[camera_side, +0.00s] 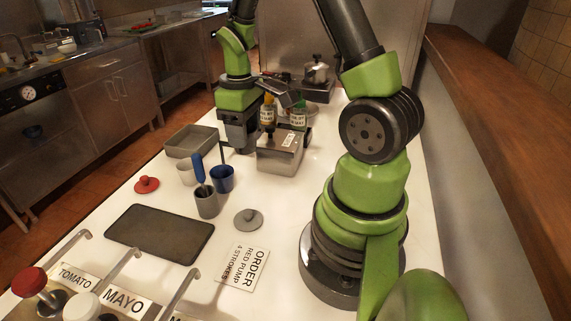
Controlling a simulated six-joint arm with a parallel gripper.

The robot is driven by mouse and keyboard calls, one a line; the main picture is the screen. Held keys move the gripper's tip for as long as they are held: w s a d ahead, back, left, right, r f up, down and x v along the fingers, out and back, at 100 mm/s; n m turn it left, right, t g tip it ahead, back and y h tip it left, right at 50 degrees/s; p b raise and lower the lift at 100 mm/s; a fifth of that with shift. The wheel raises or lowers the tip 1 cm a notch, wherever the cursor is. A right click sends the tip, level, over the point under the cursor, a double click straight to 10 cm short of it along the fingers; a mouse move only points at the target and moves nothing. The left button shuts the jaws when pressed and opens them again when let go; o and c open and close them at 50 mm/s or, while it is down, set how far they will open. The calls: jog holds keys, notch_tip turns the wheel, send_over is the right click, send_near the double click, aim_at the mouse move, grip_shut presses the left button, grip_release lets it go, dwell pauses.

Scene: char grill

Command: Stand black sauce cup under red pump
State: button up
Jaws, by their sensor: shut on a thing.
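My gripper (240,143) is at the back middle of the white counter, left of the steel box. It is shut on a dark thing, which seems to be the black sauce cup; its outline is hard to part from the dark fingers. The red pump (32,282) is at the front left corner, far from my gripper, with a red knob and a label reading TOMATO. A thin curved metal spout stands near it. The counter's front edge is cut off by the picture.
A blue cup (223,179), a pale cup (187,174) and a grey cup (207,206) with a blue-handled tool stand mid-counter.

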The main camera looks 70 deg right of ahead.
notch_tip(320, 180, down, 6)
jog(key=s, duration=0.2)
send_over(259, 191)
jog(key=shift+f, duration=2.7)
jog(key=shift+f, duration=0.1)
jog(key=o, duration=0.9)
